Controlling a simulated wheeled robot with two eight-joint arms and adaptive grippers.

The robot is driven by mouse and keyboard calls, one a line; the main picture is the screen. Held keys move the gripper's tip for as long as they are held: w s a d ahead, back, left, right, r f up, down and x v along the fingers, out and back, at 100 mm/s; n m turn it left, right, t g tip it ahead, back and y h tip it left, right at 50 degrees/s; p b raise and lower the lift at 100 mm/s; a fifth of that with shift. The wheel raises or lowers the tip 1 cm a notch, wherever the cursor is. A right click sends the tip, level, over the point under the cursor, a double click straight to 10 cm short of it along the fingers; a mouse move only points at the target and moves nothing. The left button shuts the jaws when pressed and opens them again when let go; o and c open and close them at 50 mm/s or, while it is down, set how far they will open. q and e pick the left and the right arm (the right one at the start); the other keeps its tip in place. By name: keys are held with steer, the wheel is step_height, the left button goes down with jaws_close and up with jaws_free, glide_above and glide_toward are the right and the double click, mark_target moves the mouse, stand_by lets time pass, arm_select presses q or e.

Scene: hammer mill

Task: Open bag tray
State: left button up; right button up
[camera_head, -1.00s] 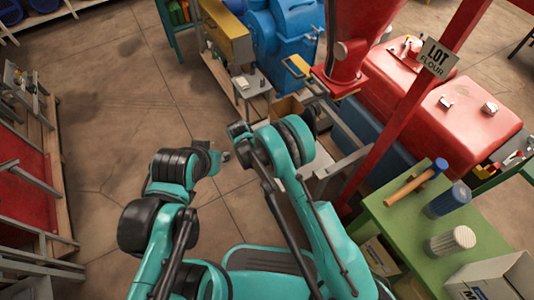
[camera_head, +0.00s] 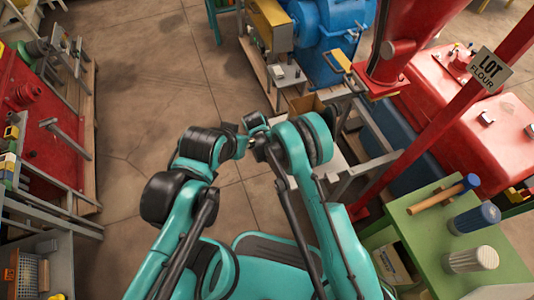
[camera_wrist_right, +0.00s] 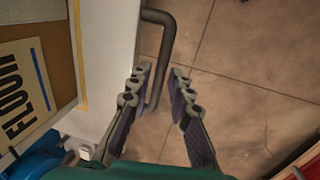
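In the right wrist view a grey bent bar handle (camera_wrist_right: 167,45) stands out from a white panel (camera_wrist_right: 105,60), which appears to be the front of the bag tray. A brown flour bag or box (camera_wrist_right: 35,85) marked "FLOUR" lies behind the panel at the left. My right gripper (camera_wrist_right: 160,72) is open, and the handle's long bar passes between its two fingers. I see no finger pressed shut on it. In the head view the pale tray area (camera_head: 328,160) is partly covered by my right arm. My left gripper (camera_head: 241,146) is small there and its fingers are unclear.
Red machinery (camera_head: 50,125) stands at the left. Floor (camera_head: 145,110) between is clear.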

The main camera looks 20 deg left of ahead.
step_height(320, 180, up, 8)
steer(key=a, duration=0.1)
steer(key=shift+s+a, duration=0.15)
steer(key=shift+s, duration=0.3)
steer(key=shift+f, duration=0.2)
